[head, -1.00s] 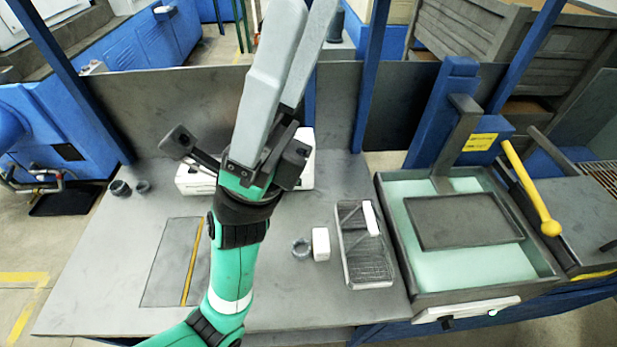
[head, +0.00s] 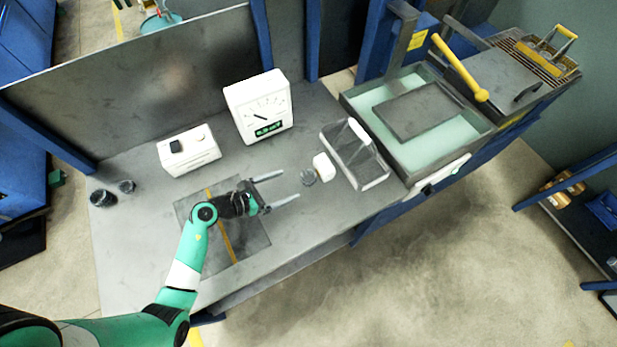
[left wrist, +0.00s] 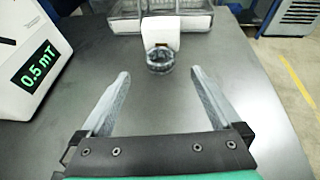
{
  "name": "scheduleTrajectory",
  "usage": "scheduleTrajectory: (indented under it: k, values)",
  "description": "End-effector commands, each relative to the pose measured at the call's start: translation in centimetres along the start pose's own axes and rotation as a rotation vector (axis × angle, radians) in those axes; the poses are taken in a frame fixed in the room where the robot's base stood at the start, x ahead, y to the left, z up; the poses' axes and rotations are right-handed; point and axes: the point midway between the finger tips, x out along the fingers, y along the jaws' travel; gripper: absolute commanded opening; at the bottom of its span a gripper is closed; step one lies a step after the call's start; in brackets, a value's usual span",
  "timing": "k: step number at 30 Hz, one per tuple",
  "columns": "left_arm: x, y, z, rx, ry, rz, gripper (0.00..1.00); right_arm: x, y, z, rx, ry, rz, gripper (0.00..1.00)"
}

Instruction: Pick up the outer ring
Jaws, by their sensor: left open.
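A dark metal ring (head: 309,178) lies on the grey table beside a small white block (head: 323,166). It also shows in the left wrist view (left wrist: 159,60), ahead of the fingertips and against the white block (left wrist: 161,40). My left gripper (head: 290,185) is open and empty, low over the table, with its two fingers pointing at this ring from the left. In the left wrist view my left gripper (left wrist: 160,73) has the ring centred just beyond its fingertips, not between them. My right gripper is not in view.
A white gauge (head: 258,106) and a white box (head: 189,151) stand behind. A wire basket (head: 356,156) and a green-lined tray (head: 398,158) are to the right.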

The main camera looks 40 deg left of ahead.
Motion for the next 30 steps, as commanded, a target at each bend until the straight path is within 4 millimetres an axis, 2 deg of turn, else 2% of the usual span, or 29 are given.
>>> scheduleTrajectory:
  k: [1, 4, 12, 21, 28, 29, 30]
  values:
    - [1.3, -0.1, -0.3, 0.003, -0.001, -0.004, 0.98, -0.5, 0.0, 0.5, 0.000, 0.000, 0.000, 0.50]
    - [3.0, -0.1, -0.2, 0.003, -0.001, -0.004, 0.98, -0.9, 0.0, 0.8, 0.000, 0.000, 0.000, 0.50]
    - [4.3, 0.0, -0.1, 0.001, -0.001, -0.001, 0.98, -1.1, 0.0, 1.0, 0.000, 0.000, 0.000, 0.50]
    - [8.8, 0.0, -0.5, 0.002, -0.002, -0.001, 0.98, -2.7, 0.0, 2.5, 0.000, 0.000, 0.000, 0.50]
    - [9.1, 0.0, -0.3, 0.001, -0.001, 0.000, 0.98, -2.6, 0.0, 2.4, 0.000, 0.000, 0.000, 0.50]
    - [9.1, 0.0, -0.3, 0.001, -0.001, 0.000, 0.97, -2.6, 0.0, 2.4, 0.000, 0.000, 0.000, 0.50]
    - [9.1, 0.0, -0.3, 0.001, -0.001, 0.000, 0.89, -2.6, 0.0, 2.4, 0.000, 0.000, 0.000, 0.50]
